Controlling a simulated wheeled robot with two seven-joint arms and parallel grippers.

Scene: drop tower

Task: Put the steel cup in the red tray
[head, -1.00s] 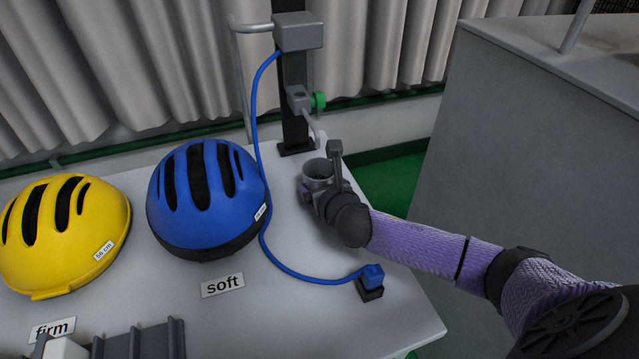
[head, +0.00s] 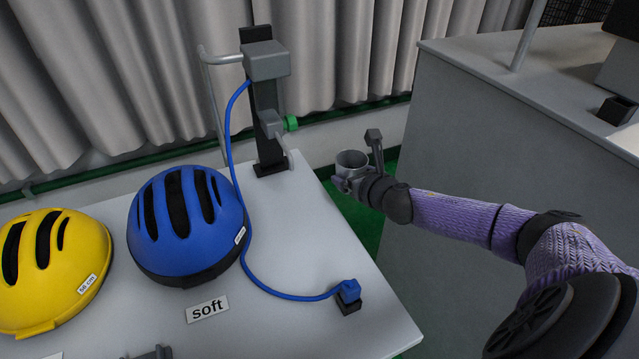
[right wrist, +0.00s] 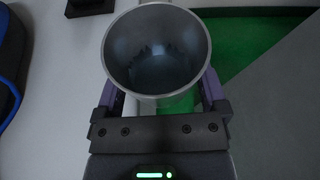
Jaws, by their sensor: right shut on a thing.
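The steel cup (head: 351,160) is a grey open-topped cup, upright at the right edge of the table in the head view. My right gripper (head: 350,180) is shut on it. In the right wrist view the cup (right wrist: 157,52) sits between the two fingers of the right gripper (right wrist: 160,95), and its inside looks empty. The cup appears held above the table edge, with green floor beyond. The red tray is not in view. My left gripper is not in view.
A blue helmet (head: 168,250) and a yellow helmet (head: 85,277) sit on the white table (head: 290,220). A blue cable (head: 247,258) runs from the post (head: 266,130) to a small block (head: 348,300). A grey counter (head: 470,110) stands at right.

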